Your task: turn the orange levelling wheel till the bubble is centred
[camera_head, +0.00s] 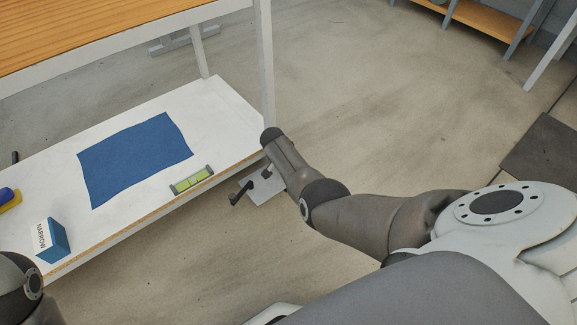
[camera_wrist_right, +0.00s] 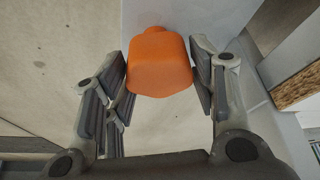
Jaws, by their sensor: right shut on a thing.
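The orange levelling wheel (camera_wrist_right: 160,68) shows in the right wrist view, between the two fingers of my right gripper (camera_wrist_right: 161,60). The gripper is shut on it. In the head view the wheel cannot be made out, and my right arm reaches down to the near right corner of the low white shelf. A spirit level (camera_head: 191,179) with a yellow-green vial lies near the shelf's front edge. Its bubble is too small to place. Of my left arm only a dark part shows at the bottom left; its gripper is out of view.
A blue cloth (camera_head: 134,157) lies on the white shelf (camera_head: 222,103). A blue and white box (camera_head: 54,241) stands near its front edge, and a yellow and blue object (camera_head: 8,198) is at the left edge. A white post (camera_head: 264,65) rises at the shelf's right end.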

